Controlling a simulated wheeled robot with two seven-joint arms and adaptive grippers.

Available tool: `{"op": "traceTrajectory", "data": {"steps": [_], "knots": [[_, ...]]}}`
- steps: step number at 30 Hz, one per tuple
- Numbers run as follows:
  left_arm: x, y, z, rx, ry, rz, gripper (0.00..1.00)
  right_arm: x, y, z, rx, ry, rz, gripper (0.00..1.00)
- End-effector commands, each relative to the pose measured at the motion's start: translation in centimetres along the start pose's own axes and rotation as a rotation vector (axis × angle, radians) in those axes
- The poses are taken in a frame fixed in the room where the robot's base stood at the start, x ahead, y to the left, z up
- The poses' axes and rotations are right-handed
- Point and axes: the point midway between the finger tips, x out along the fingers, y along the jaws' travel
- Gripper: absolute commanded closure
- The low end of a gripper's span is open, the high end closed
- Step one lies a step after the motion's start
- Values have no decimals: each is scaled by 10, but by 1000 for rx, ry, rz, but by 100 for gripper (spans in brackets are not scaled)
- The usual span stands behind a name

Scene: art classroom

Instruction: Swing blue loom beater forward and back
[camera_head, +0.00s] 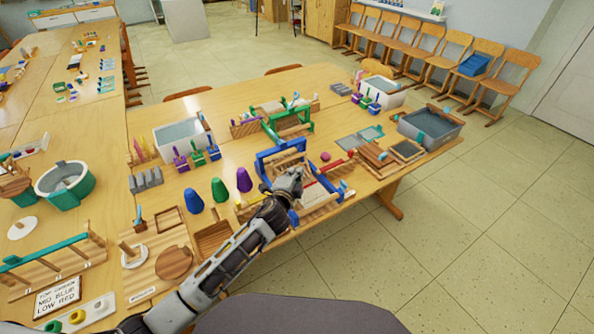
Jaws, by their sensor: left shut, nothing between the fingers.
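The blue loom beater (282,157) is an upright blue frame on a small wooden loom (318,198) near the table's front edge. My left arm reaches in from the lower left. My left gripper (290,182) is shut and empty at the near side of the blue beater. It covers part of the beater and loom, and I cannot tell whether it touches them. My right gripper is not in view.
A green-framed loom (288,122) stands behind. Blue, green and purple cones (219,190) stand left of the loom. A grey tub (430,125) and wooden frames (376,158) are at the right. Open floor (450,220) lies right of the table.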

Motion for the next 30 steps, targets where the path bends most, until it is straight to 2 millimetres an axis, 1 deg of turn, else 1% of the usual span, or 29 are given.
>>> {"op": "traceTrajectory", "data": {"steps": [6, 12, 18, 30], "knots": [[-21, 0, 1, 1, -1, 1, 100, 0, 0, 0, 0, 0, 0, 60], [-35, -2, 0, 1, 0, 0, 100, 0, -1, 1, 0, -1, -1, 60], [-40, -2, 0, 1, -1, 0, 100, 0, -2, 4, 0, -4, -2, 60], [-40, -2, 0, 1, -1, 0, 100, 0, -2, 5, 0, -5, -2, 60]]}}
